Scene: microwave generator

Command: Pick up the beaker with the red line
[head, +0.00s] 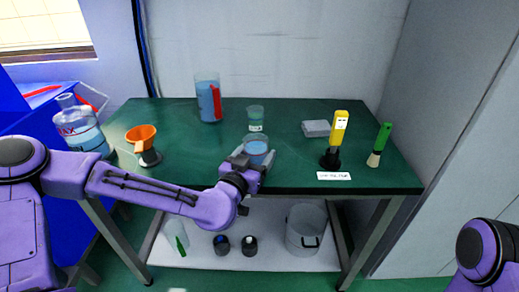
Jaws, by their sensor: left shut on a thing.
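My left gripper (250,164) is at the front middle of the green table. It is shut on a small clear beaker (257,145) with blue liquid. The beaker looks upright; the gripper partly covers its lower part, and I cannot tell whether it touches the table. I see no clear red line on it. A second small beaker (255,117) with greenish contents stands just behind it. A tall clear vessel (207,92) with blue liquid and a red strip on its right side stands at the back left. My right gripper is not in view.
On the green table (300,172) stand an orange funnel (141,138), a grey box (316,128), a yellow device (339,128) and a green-handled tool (380,142). A large bottle (80,125) is at the left. The shelf below holds a clear bucket (304,232) and dark jars.

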